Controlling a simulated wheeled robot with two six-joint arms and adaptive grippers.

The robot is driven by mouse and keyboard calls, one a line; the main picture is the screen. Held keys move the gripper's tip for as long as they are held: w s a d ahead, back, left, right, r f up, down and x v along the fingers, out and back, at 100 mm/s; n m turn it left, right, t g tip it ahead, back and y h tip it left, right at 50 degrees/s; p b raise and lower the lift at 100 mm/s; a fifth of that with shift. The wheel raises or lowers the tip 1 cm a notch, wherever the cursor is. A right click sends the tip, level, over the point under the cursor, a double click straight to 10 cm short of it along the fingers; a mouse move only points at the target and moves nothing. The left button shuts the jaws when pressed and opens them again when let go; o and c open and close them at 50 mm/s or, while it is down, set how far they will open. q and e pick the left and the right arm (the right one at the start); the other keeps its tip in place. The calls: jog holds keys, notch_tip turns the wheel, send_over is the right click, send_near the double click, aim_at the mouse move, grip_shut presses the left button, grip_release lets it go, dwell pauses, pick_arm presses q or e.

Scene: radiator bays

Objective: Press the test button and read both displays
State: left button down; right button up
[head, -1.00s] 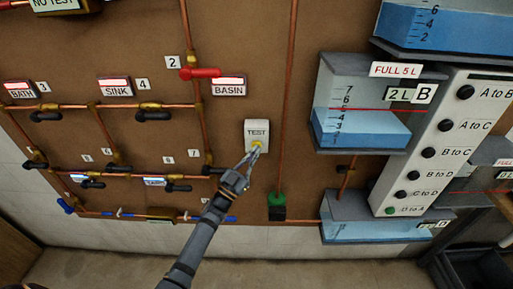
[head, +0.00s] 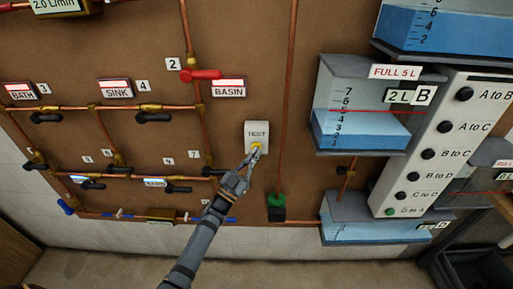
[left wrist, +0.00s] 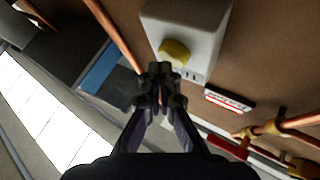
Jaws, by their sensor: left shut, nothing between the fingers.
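The white test box (head: 257,132), marked TEST, is on the brown board, with a yellow button (head: 256,147) on its lower part. My left gripper (head: 255,153) is shut and empty, its fingertips at the button. In the left wrist view the fingertips (left wrist: 160,70) overlap the lower edge of the yellow button (left wrist: 175,52); I cannot tell if they still touch it. A display (head: 65,5) at the top left edge reads 2.0 L/min. A second small display-like panel (head: 160,215) sits low on the board; its text is too small to read. My right gripper is out of view.
Copper pipes with black valves and a red lever (head: 201,74) cover the board left of the box. A vertical pipe with a green valve (head: 277,200) runs close on its right. Water tanks (head: 362,120) and a button panel (head: 440,140) stand farther right.

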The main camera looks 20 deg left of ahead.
pick_arm(q)
jog(key=shift+s+d, duration=0.1)
jog(key=shift+s, duration=0.4)
jog(key=s+p, duration=0.1)
jog(key=s, duration=0.1)
jog(key=s+d+p, duration=0.1)
jog(key=s+p, duration=0.1)
jog(key=shift+s+d, duration=0.2)
jog(key=shift+s, duration=0.2)
dwell(0.5)
